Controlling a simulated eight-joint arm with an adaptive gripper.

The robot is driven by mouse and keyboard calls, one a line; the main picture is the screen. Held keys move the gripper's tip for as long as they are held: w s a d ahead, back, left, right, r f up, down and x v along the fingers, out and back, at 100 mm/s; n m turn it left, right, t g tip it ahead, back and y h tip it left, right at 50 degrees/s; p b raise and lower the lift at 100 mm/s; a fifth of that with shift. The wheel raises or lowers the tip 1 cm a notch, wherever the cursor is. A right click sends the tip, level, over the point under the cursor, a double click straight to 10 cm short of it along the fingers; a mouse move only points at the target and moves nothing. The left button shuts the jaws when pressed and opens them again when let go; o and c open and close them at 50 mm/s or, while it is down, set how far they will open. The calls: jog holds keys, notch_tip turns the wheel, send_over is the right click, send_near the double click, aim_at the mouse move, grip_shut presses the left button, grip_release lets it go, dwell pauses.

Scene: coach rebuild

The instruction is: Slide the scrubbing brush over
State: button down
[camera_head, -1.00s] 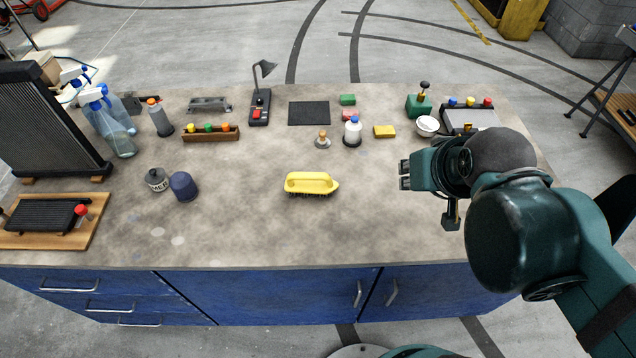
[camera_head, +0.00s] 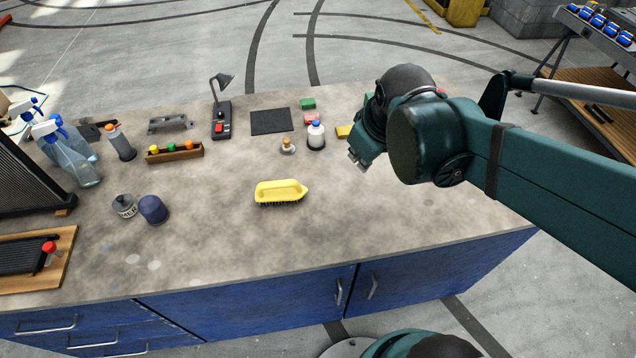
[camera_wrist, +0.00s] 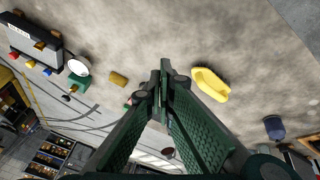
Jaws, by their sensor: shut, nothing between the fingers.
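The yellow scrubbing brush (camera_head: 281,191) lies bristles down on the middle of the bench top, near the front half, its handle along the bench. It also shows in the wrist view (camera_wrist: 210,84), right of the fingertips. My gripper (camera_head: 357,161) is above the bench, to the right of the brush and a little farther back, apart from it. In the wrist view my gripper's fingers (camera_wrist: 166,72) are together with nothing between them.
Behind the brush stand a white bottle with a blue cap (camera_head: 316,136) and a small wooden-knobbed piece (camera_head: 287,146). A dark blue cup (camera_head: 153,209) and a grey can (camera_head: 125,206) stand to its left. The bench top around the brush is clear.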

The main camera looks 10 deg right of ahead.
jog(key=w+a+f+n+g+p, duration=0.4)
jog(key=w+f+n+p, duration=0.1)
jog(key=w+f+n, duration=0.4)
jog(key=f+n, duration=0.1)
jog(key=n, duration=0.1)
jog(key=shift+a+f+n+g, duration=0.25)
jog(key=shift+a+n+g, duration=0.05)
jog(key=shift+a+n, duration=0.1)
jog(key=shift+f, duration=0.1)
dwell(0.6)
jog(key=shift+f, duration=4.8)
jog(key=shift+a+f, duration=0.1)
jog(key=shift+a, duration=1.85)
jog(key=a+b, duration=0.5)
jog(key=a, duration=1.5)
jog(key=shift+a+b, duration=0.25)
jog(key=shift+b, duration=0.1)
